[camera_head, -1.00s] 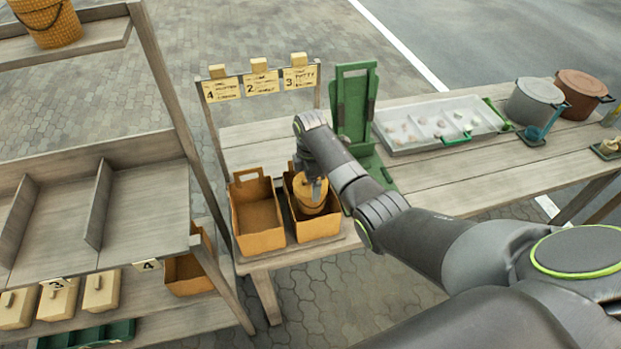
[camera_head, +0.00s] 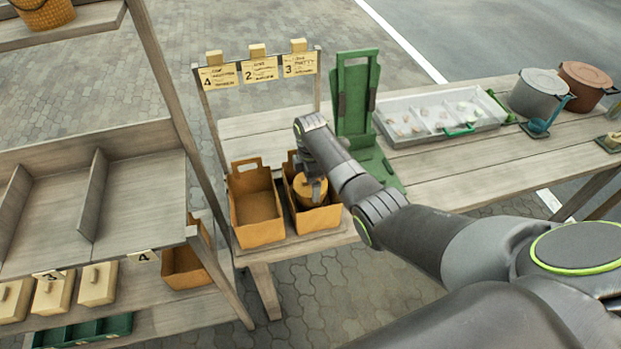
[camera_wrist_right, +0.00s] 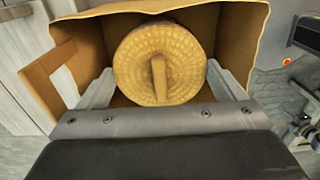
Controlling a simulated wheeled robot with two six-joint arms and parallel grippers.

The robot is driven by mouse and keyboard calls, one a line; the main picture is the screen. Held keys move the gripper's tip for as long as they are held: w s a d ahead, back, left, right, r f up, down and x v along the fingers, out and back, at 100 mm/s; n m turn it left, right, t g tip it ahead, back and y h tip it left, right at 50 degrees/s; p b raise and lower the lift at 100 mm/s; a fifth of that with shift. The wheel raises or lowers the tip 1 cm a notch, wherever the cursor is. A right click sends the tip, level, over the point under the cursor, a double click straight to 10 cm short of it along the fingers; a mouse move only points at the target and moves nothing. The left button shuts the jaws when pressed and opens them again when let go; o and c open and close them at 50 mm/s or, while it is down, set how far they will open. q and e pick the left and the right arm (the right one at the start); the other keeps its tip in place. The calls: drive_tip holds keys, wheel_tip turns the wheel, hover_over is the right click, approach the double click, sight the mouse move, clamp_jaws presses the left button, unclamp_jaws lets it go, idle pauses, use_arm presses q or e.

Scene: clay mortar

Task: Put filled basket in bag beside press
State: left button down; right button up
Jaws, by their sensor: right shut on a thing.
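A round lidded wicker basket (camera_head: 309,192) is inside the open brown bag (camera_head: 320,220), which stands beside the green press (camera_head: 355,110) on the table. The basket's lid with its bar handle also shows in the right wrist view (camera_wrist_right: 160,65), framed by the bag's walls (camera_wrist_right: 235,40). My right gripper (camera_head: 314,188) reaches into the bag and is shut on the basket, with one finger on each side of it in the wrist view. Whether the basket touches the bag's floor is hidden. My left gripper is out of view.
A second, empty brown bag (camera_head: 255,205) stands just left. Numbered cards (camera_head: 260,68) hang behind. A partitioned tray (camera_head: 440,118) and pots (camera_head: 538,95) are to the right. A wooden shelf (camera_head: 130,177) with lidded boxes stands at left, with another bag (camera_head: 186,265) low on it.

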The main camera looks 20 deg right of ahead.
drive_tip(key=shift+f, duration=0.4)
idle(0.4)
drive_tip(key=o, duration=0.9)
